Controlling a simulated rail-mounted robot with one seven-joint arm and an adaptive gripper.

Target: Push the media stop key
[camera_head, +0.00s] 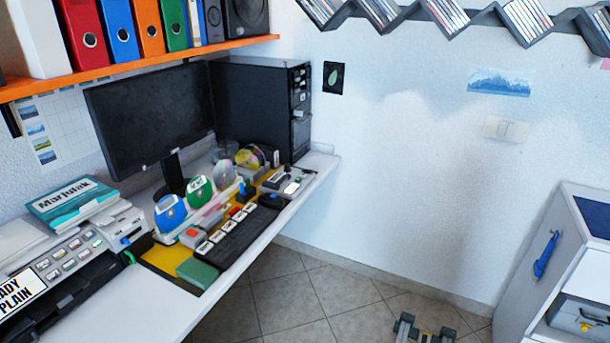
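A black key panel (240,236) lies on the desk, with a row of several white labelled keys (219,236) along its back side. The labels are too small to read, so I cannot tell which key is media stop. My gripper (427,328) shows at the bottom edge, partly cut off. Its two grey fingertips appear apart, with nothing seen between them. It is to the right of the desk, over the tiled floor in the picture, and well apart from the keys.
A monitor (150,115) and black computer tower (262,105) stand behind the panel. Blue (170,213) and green (200,190) round items stand beside it. A printer-like device (70,262) sits at left, a white cabinet (535,255) at right. Floor (285,300) between is clear.

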